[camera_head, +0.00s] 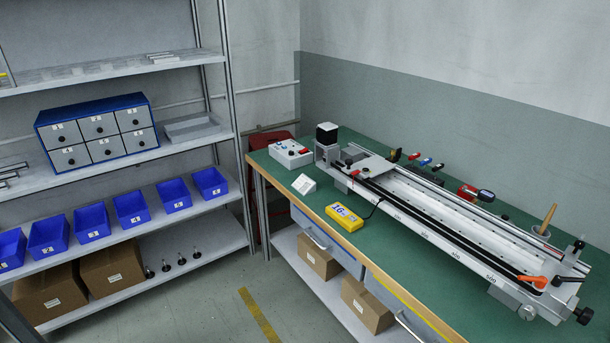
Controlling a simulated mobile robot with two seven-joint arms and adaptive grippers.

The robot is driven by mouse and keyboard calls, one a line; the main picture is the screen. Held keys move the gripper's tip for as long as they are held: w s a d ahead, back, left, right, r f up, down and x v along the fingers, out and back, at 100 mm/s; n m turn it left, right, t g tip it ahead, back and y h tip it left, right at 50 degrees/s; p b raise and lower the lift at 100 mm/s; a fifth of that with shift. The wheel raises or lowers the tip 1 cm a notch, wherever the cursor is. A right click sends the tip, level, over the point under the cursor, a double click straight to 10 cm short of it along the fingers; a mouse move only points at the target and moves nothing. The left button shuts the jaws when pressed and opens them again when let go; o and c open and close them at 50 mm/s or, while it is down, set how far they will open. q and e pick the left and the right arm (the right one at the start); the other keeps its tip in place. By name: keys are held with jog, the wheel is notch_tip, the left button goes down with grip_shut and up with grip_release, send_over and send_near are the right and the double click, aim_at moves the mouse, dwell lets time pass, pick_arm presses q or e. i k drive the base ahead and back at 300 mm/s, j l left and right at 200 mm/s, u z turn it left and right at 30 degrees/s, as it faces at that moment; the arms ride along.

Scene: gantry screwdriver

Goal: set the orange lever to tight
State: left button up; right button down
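The orange lever (532,281) sits at the right, near end of the long gantry rail (440,218) on the green bench top. It lies roughly flat across the rail beside the metal end block, and its handle points to the left. Markings for its tight position are too small to read. Neither of my grippers shows in the head view.
The green workbench (288,182) stands at the right against the wall. A yellow numbered device (344,219), a white control box (290,153) and a cup with a wooden handle (546,222) stand on it. Shelves (112,184) with blue bins fill the left. Floor between is clear.

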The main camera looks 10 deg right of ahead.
aim_at(540, 281)
jog(key=z, duration=1.9)
